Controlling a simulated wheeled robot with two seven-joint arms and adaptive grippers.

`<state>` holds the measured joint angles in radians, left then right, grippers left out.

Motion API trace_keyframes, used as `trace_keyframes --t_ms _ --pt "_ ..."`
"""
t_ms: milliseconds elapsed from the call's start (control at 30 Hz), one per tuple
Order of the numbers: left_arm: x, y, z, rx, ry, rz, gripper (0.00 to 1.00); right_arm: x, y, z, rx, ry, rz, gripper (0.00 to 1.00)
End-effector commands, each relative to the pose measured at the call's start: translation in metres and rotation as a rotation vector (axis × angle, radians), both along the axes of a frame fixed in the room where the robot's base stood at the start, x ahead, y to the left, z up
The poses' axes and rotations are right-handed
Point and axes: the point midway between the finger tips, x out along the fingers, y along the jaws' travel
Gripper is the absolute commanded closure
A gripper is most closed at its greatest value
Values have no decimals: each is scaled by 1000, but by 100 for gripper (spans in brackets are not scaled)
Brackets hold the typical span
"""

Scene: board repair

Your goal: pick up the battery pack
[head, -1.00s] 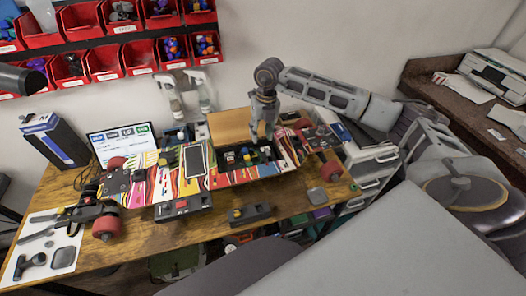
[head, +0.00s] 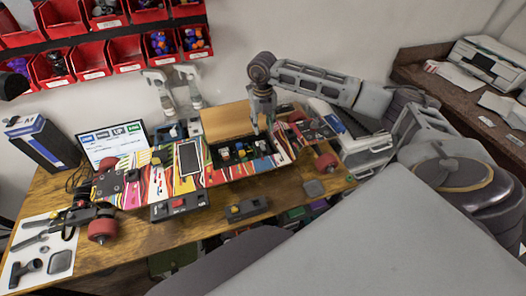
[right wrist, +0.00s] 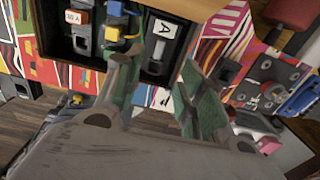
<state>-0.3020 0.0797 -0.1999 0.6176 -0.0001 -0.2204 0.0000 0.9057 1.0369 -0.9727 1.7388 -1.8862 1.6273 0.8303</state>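My right gripper (head: 262,125) hangs above the right part of the open compartment (head: 210,156) in a colourful striped board. In the right wrist view its two green-padded fingers (right wrist: 160,100) are apart, with nothing held between them. A black module marked "A" (right wrist: 163,42), perhaps the battery pack, sits in the compartment just beyond the fingers, and the left finger partly overlaps the compartment contents. A grey block with an orange part and a white label (right wrist: 80,25) and blue-yellow connectors (right wrist: 115,25) sit to its left. My left gripper is not in view.
A tan lid (head: 228,121) stands open behind the compartment. A dark grey module (head: 246,208) and another one (head: 180,205) lie in front of the board. Tools lie on a white sheet (head: 20,262) at left. A grey drawer unit (head: 367,160) stands at right.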

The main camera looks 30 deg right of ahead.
Motion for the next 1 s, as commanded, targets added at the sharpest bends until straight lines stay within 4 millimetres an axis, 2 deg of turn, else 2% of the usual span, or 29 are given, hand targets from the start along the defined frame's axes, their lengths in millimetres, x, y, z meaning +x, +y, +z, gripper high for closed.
trace_keyframes --t_ms 200,433,1000 --pt "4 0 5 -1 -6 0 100 -1 1 -30 0 3 1 61" --pt "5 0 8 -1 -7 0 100 0 0 -54 0 2 1 61" --pt "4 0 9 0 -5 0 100 0 0 -64 0 2 0 61"
